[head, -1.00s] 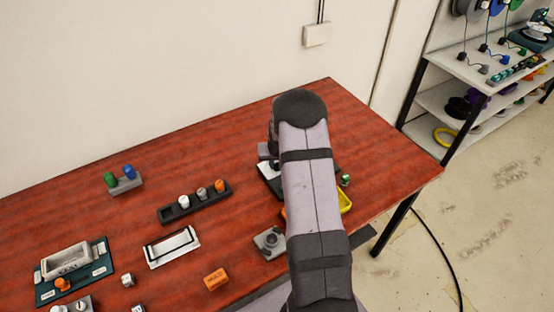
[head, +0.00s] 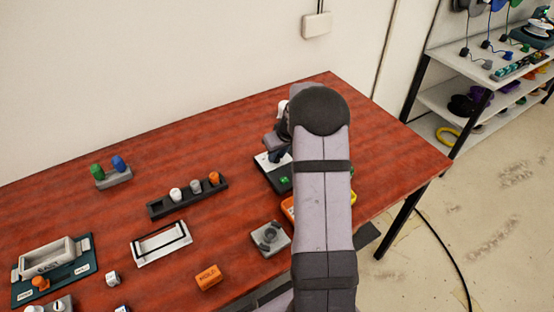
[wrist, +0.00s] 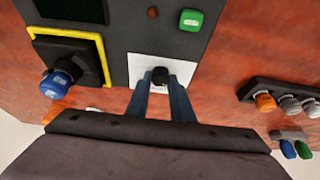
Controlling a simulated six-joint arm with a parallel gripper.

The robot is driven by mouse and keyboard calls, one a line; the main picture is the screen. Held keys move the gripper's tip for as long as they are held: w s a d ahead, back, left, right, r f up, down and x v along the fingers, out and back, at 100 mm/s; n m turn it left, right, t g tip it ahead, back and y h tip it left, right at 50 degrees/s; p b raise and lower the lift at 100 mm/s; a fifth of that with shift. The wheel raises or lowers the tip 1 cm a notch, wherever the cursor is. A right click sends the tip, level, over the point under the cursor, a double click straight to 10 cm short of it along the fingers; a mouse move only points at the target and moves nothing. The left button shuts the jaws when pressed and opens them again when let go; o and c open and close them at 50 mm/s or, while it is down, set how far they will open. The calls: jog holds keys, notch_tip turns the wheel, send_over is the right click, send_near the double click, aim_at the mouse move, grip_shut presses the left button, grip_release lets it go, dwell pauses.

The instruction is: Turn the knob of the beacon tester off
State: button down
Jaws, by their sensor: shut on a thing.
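The beacon tester seems to be the dark unit (wrist: 215,45) in the wrist view, with a white plate (wrist: 140,68), a green button (wrist: 191,20) and a small reddish-brown dot (wrist: 152,12). A black knob (wrist: 160,73) stands on the white plate. My gripper (wrist: 160,84) is shut on this knob, with one blue-grey finger on each side. No pointer mark on the knob is readable. In the head view, the unit's white plate (head: 268,163) shows left of my arm, which hides much of the unit and the fingertips.
A yellow-edged frame (wrist: 103,50) and a blue-topped piece (wrist: 57,84) lie left of the knob in the wrist view. In the head view, a rack of caps (head: 160,209), a grey block (head: 270,238) and an orange HOLD block (head: 208,277) stand to the left. Bare red tabletop (head: 150,155) lies behind.

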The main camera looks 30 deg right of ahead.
dwell(0.3)
jog(key=c, duration=1.6)
grip_release()
jog(key=shift+o, duration=0.2)
jog(key=b+v, duration=0.2)
jog(key=v, duration=0.5)
jog(key=shift+r, duration=0.2)
